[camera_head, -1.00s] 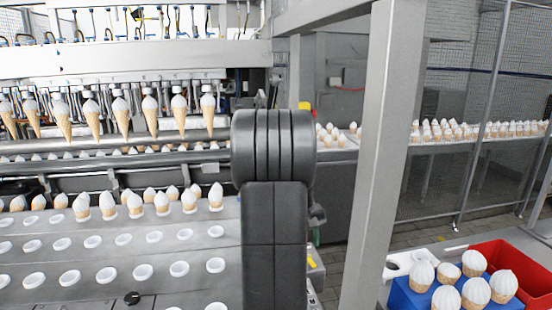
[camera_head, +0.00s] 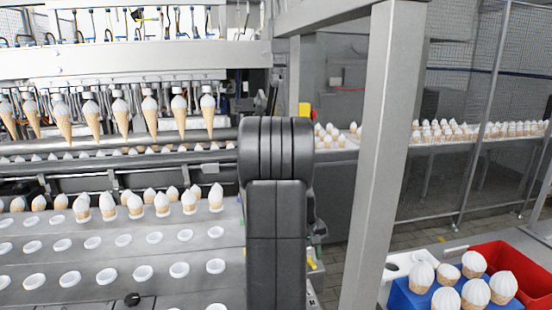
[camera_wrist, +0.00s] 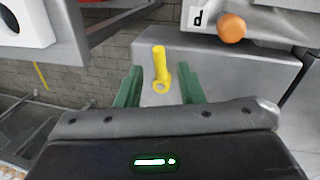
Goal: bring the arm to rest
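My arm (camera_head: 277,200) stands upright in the middle of the head view, its dark links folded up close to the camera. My gripper (camera_wrist: 160,84) shows in the wrist view with its two green fingers spread apart and nothing between them touching either one. A yellow rod-like part with a ring end (camera_wrist: 160,68) appears between the fingers in the picture, seemingly beyond them; its exact distance is hard to tell. In the head view the gripper is mostly hidden behind the arm.
A conveyor with white cups (camera_head: 107,275) and cones (camera_head: 135,205) lies at left, with cones hanging above. A grey post (camera_head: 378,150) stands right of the arm. A blue tray (camera_head: 405,299) of cones and a red bin (camera_head: 526,262) are at lower right. An orange ball-shaped knob (camera_wrist: 231,27) shows in the wrist view.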

